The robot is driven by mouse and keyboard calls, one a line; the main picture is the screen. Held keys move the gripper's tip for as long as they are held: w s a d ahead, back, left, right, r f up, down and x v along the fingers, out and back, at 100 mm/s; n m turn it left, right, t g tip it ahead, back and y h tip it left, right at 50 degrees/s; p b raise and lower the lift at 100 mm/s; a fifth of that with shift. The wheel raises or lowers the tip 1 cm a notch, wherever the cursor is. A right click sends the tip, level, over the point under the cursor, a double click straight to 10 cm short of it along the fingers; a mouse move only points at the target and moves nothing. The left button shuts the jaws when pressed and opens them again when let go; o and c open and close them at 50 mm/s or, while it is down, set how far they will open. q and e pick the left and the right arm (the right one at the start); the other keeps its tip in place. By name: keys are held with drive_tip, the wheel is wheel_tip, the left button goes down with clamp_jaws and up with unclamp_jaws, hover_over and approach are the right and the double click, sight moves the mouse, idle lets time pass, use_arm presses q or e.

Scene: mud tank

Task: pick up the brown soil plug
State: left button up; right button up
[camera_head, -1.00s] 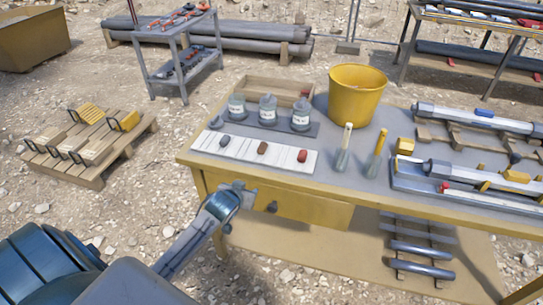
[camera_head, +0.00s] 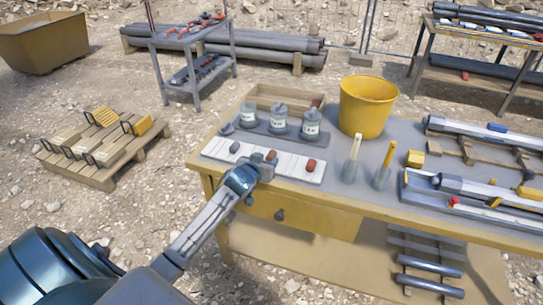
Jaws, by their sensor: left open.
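The brown soil plug (camera_head: 271,156) lies on the white tray (camera_head: 217,149) near the table's front edge, between a grey plug (camera_head: 234,147) and a red plug (camera_head: 311,165). My left gripper (camera_head: 263,163) is at the front edge of the white tray, right at the brown plug, and hides part of it. The jaws are open. I cannot tell whether they touch the plug. My right gripper is out of view.
Several labelled jars (camera_head: 278,118) stand behind the tray, in front of a wooden box (camera_head: 282,95). A yellow bucket (camera_head: 366,107) stands to their right. Two handled tools (camera_head: 384,166) are right of the tray. A pallet (camera_head: 100,160) lies on the ground at left.

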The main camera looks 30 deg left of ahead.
sight(271, 155)
use_arm(q)
drive_tip(key=x, duration=0.1)
drive_tip(key=p+x, duration=0.1)
drive_tip(key=x, duration=0.3)
drive_tip(key=shift+w+d+r, duration=0.1)
drive_tip(key=shift+w+r, duration=0.1)
drive_tip(key=shift+r, duration=0.05)
drive_tip(key=shift+w+f, duration=0.25)
drive_tip(key=shift+r, duration=0.1)
drive_tip(key=c, duration=1.1)
